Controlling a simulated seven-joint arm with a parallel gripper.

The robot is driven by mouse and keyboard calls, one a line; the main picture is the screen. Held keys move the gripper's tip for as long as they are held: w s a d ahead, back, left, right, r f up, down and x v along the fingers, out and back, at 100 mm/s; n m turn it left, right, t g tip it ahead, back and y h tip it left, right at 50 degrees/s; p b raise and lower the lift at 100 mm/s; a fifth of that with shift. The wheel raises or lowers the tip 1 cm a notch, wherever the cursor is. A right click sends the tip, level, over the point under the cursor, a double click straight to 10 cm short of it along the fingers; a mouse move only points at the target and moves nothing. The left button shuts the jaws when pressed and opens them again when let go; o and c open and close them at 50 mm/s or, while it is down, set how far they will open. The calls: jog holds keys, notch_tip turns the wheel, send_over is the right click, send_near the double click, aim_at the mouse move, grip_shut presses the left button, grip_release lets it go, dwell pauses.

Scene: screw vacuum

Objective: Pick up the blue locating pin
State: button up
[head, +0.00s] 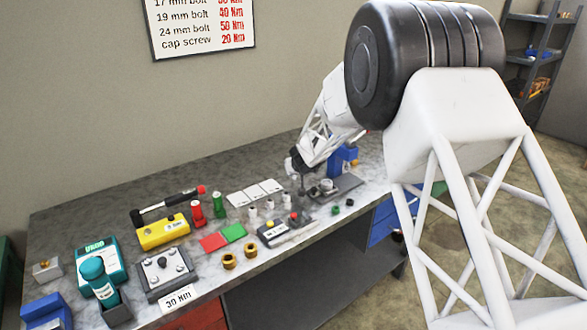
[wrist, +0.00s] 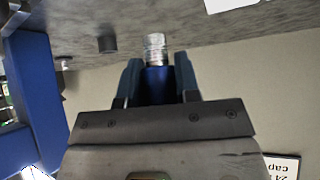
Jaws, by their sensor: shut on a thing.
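The blue locating pin (wrist: 157,84) is between the two fingers of my gripper (wrist: 157,72) in the wrist view. It has a blue body and a clear or shiny metal-looking end that sticks out past the fingertips. The fingers are shut on the blue body. In the head view my gripper (head: 301,180) is over the right part of the bench, near the blue upright machine; the pin is too small to make out there.
A blue upright machine (head: 342,158) with a grey base plate (head: 345,186) stands close on the right; its blue column (wrist: 40,85) fills the wrist view's left side. White cards (head: 255,192), small cylinders and a grey device (head: 287,232) lie nearby. The bench's back (head: 240,160) is clear.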

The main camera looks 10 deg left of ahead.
jog(key=shift+s+d+r, duration=0.1)
jog(key=shift+s+d, duration=0.3)
jog(key=shift+s, duration=0.65)
jog(key=shift+s+d+r, duration=0.1)
jog(key=shift+s+d, duration=0.25)
jog(key=shift+s, duration=0.75)
jog(key=shift+s+d+r, duration=0.1)
jog(key=shift+s+d, duration=0.3)
jog(key=shift+s, duration=0.65)
jog(key=shift+w+r, duration=0.1)
jog(key=shift+w, duration=0.05)
jog(key=w+d+r+m+h, duration=0.2)
jog(key=w+d+m+h, duration=0.4)
jog(key=m, duration=0.3)
jog(key=shift+w+r+t+h, duration=0.2)
jog(key=shift+r+t+h, duration=0.1)
jog(key=shift+h, duration=0.1)
jog(key=shift+a, duration=0.1)
jog(key=w+a, duration=0.1)
jog(key=w, duration=0.4)
jog(key=w+a+f, duration=0.1)
jog(key=w, duration=0.4)
jog(key=w+a, duration=0.2)
jog(key=w, duration=0.3)
jog(key=shift+w+f, duration=0.2)
jog(key=shift+w, duration=0.05)
